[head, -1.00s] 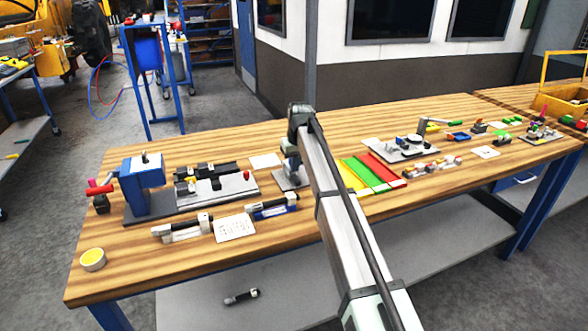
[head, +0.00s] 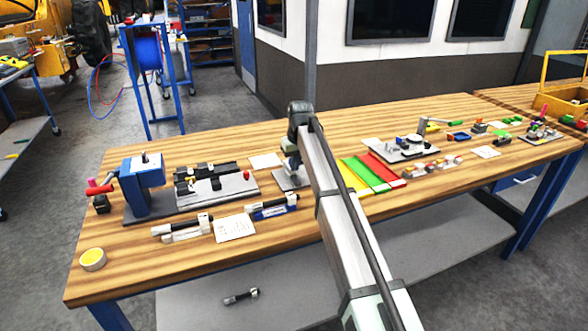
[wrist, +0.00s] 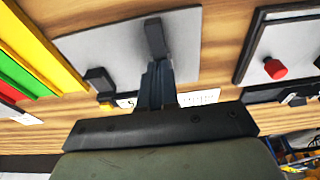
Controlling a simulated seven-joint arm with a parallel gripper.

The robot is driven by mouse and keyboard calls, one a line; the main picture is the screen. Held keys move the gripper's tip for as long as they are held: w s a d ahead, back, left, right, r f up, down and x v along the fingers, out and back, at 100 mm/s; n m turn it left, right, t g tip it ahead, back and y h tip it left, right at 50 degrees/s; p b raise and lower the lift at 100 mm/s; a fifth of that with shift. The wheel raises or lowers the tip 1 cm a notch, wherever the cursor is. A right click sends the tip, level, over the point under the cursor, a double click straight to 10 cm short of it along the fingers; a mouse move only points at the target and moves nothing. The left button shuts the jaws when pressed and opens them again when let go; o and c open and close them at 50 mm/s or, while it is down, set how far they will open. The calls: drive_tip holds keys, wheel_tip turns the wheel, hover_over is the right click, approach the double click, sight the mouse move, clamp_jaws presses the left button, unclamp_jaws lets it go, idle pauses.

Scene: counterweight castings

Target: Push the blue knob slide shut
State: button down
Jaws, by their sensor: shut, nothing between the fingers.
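A grey base plate (head: 284,183) lies on the wooden bench under my gripper (head: 292,166), which my arm partly hides in the head view. In the wrist view the same plate (wrist: 112,48) carries a dark upright block (wrist: 155,38) just beyond my fingertips and a second dark block (wrist: 98,78) to the left. My gripper (wrist: 157,66) is shut and empty, close to the first block; I cannot tell whether they touch. No blue knob can be made out on this plate; the fingers and arm hide part of it.
A neighbouring plate with a red knob (wrist: 275,69) stands close by, near a blue vise-like block (head: 141,185). Yellow, green and red strips (head: 374,173) lie right of my arm. A black-and-blue tool holder (head: 272,208) and a white card (head: 234,228) lie in front.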

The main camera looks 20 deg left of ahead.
wheel_tip(320, 180, up, 7)
drive_tip(key=shift+f, duration=0.15)
idle(0.7)
idle(0.3)
